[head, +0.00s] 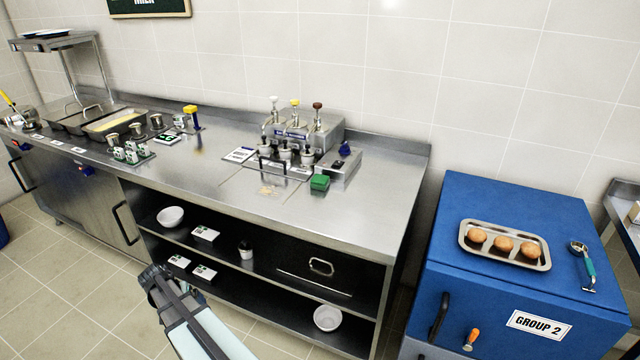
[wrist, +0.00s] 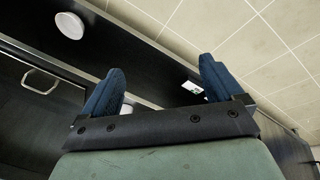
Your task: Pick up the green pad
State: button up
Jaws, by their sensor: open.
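The green pad (head: 320,183) lies on the steel counter (head: 225,185), near its front edge, just in front of the pump dispenser unit. My gripper (head: 155,277) is low in front of the counter's open shelves, well below and to the left of the pad. In the wrist view my gripper (wrist: 160,88) shows two blue fingers spread apart with nothing between them. The pad does not show in the wrist view.
The dispenser (head: 300,135) with several pumps stands behind the pad. A steel box (head: 340,172) is close at its right. Shelves below hold a white bowl (head: 171,216) and small boxes. A blue cabinet (head: 500,220) with a muffin tray (head: 467,227) stands right. Counter left of the pad is mostly clear.

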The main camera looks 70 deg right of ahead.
jog(key=w+d+r+m+t+h, duration=0.1)
jog(key=w+d+r+m+h, duration=0.15)
jog(key=d+r, duration=0.95)
jog(key=w+d+r+m+t+h, duration=0.1)
jog(key=w+d+r+m, duration=0.2)
jog(key=d+r, duration=0.85)
jog(key=shift+m+g+y, duration=0.45)
jog(key=shift+m+g, duration=0.15)
jog(key=shift+m, duration=0.25)
jog(key=s+d+r, duration=0.3)
jog(key=s, duration=0.1)
jog(key=s+d+r, duration=0.3)
jog(key=s+d, duration=0.1)
jog(key=s+d+r, duration=0.2)
jog(key=s+d, duration=0.1)
jog(key=s, duration=0.1)
jog(key=shift+d+r, duration=0.4)
jog(key=y, duration=0.1)
send_near(320, 178)
jog(key=v, duration=0.5)
jog(key=x, duration=1.3)
jog(key=shift+f, duration=0.3)
jog(key=c, duration=1.1)
jog(key=shift+y, duration=0.3)
jog(key=shift+r, duration=5.05)
